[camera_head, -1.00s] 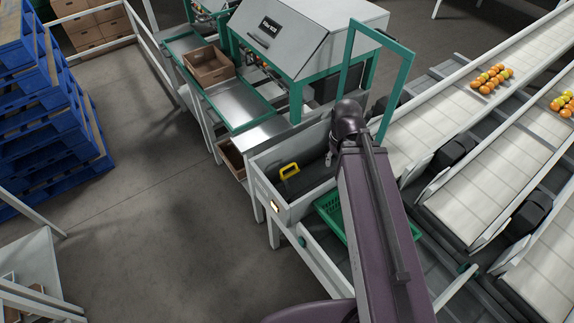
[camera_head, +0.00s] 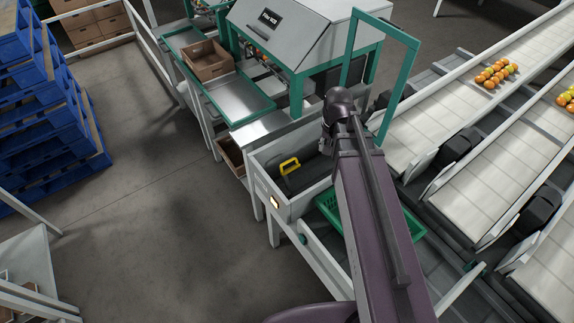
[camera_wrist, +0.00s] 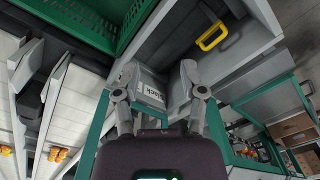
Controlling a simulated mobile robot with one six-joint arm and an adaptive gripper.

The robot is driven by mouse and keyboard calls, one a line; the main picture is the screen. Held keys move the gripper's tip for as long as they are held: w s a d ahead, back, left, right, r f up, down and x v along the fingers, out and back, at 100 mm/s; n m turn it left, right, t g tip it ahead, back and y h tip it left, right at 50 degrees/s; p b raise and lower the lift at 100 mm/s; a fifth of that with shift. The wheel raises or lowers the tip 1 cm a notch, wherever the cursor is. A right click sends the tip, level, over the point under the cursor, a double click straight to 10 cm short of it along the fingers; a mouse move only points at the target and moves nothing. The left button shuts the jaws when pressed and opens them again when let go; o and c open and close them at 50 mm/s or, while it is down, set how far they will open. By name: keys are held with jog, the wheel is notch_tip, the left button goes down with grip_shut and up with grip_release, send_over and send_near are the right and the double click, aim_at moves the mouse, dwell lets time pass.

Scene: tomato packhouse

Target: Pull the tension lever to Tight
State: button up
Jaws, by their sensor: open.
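A pale grey block with a label reading "Slack" (camera_wrist: 150,88) shows in the wrist view between and just beyond my fingers. The tension lever itself cannot be made out for certain. My gripper (camera_wrist: 159,72) is open, with one finger on each side of the label's area and nothing visibly held. Whether a finger touches the block cannot be told. In the head view my own arm and wrist hide the label and most of the gripper. A yellow handle (camera_head: 289,166) lies over the dark inside of a grey trough; it also shows in the wrist view (camera_wrist: 211,36).
A teal frame (camera_head: 408,85) stands just right of my wrist. A green crate (camera_head: 328,205) sits below my arm. Conveyors with tomatoes (camera_head: 495,73) run at the right. A cardboard box (camera_head: 207,62) stands on the bench behind.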

jog(key=w+a+f+m+b, duration=0.8)
jog(key=w+a+f+b, duration=0.3)
jog(key=w, duration=0.5)
notch_tip(320, 180, down, 2)
jog(key=shift+a+f+b, duration=0.1)
jog(key=shift+a+b, duration=0.2)
jog(key=shift+a, duration=0.25)
jog(key=shift+f, duration=0.1)
jog(key=f+b, duration=1.3)
jog(key=shift+w+a+f+b, duration=0.2)
jog(key=shift+w+a+b, duration=0.05)
jog(key=shift+w+b, duration=0.15)
grip_shut()
